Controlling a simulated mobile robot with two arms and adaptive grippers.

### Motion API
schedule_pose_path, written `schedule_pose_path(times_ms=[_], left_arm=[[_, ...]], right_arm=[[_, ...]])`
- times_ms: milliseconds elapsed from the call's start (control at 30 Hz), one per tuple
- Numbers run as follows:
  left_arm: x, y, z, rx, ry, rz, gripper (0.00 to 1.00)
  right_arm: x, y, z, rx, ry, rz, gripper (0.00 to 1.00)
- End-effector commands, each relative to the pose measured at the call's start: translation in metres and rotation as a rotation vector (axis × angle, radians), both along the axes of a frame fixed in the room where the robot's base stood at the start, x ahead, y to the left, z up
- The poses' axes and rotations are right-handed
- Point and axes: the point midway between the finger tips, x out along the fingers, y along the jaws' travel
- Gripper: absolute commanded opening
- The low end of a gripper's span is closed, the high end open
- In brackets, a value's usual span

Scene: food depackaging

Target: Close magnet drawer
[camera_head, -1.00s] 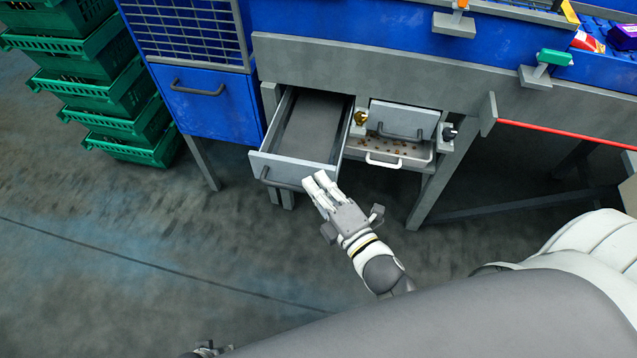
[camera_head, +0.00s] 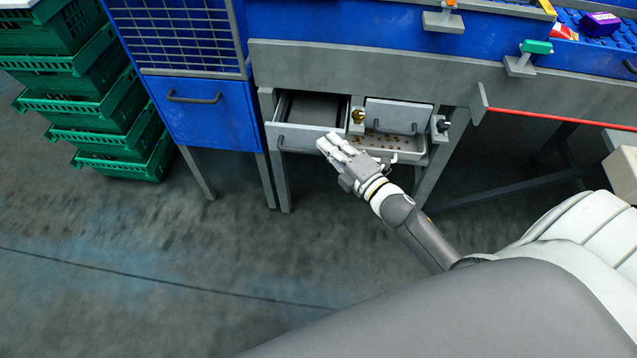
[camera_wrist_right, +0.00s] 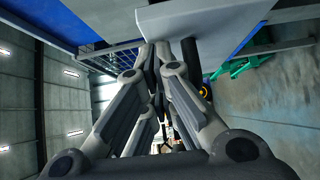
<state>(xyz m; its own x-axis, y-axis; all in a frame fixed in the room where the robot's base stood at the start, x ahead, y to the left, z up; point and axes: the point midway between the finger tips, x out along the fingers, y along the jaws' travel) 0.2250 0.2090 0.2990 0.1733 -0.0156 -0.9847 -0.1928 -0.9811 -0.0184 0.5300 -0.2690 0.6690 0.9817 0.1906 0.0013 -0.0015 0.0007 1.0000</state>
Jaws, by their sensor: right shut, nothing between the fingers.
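The magnet drawer (camera_head: 300,138) is a grey drawer under the machine's grey frame. It is partly open, with part of its dark inside showing above the front panel. My right gripper (camera_head: 328,143) is shut and empty, with its fingertips at the right part of the drawer front. In the right wrist view, the shut fingers (camera_wrist_right: 160,50) reach to a pale grey panel (camera_wrist_right: 205,25); whether they touch it is hard to tell. The drawer's dark handle (camera_head: 281,144) shows at the left of its front. My left gripper is out of view.
A grey flap (camera_head: 398,116) with a dark handle and a shallow tray (camera_head: 408,153) with brown bits are right of the drawer. A brass knob (camera_head: 358,116) sits between them. A blue cabinet (camera_head: 205,120) and green crates (camera_head: 110,105) stand left. The floor in front is clear.

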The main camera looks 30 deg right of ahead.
Motion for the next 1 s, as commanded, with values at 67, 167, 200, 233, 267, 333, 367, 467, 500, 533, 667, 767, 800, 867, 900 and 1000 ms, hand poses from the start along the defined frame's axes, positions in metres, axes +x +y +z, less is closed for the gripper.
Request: schedule_pose_path(times_ms=[67, 167, 200, 233, 267, 333, 367, 467, 500, 533, 667, 767, 800, 867, 900, 1000], left_arm=[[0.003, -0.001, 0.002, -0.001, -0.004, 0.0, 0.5], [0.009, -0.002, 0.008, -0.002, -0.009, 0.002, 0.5], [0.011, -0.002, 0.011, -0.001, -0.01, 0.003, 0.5], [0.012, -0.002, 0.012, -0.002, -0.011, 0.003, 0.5], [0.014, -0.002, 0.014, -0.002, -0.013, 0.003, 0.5], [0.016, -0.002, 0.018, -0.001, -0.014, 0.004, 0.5], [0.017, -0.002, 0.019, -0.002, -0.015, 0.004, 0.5], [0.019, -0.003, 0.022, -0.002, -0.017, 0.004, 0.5], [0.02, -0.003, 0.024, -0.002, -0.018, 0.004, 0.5], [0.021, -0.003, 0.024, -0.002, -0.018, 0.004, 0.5], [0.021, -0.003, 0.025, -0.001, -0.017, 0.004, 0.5], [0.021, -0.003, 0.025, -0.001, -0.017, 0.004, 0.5], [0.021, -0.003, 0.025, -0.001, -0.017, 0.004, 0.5], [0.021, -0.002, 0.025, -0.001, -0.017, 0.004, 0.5], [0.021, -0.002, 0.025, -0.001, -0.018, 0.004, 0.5], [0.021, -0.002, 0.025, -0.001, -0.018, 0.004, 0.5]], right_arm=[[0.016, -0.012, 0.0, -0.005, -0.001, -0.002, 0.0], [0.033, -0.023, -0.001, -0.004, -0.001, -0.003, 0.0], [0.039, -0.028, -0.001, -0.004, -0.001, -0.003, 0.0], [0.043, -0.03, -0.001, -0.003, -0.001, -0.003, 0.0], [0.046, -0.032, -0.001, -0.002, 0.001, -0.003, 0.0], [0.053, -0.037, -0.001, -0.003, 0.0, -0.002, 0.0], [0.056, -0.038, -0.001, -0.002, 0.002, -0.002, 0.0], [0.061, -0.042, -0.001, 0.0, 0.002, -0.001, 0.0], [0.062, -0.042, -0.001, 0.0, 0.002, -0.001, 0.0], [0.063, -0.043, -0.001, 0.0, 0.002, -0.001, 0.0], [0.064, -0.043, -0.001, 0.001, 0.001, -0.001, 0.0], [0.064, -0.043, -0.001, 0.0, 0.001, -0.001, 0.0], [0.064, -0.043, -0.001, 0.0, 0.001, -0.001, 0.0], [0.064, -0.043, -0.001, 0.0, 0.001, -0.001, 0.0], [0.064, -0.043, -0.001, 0.0, 0.001, -0.001, 0.0], [0.064, -0.043, -0.001, 0.0, 0.001, 0.0, 0.0]])
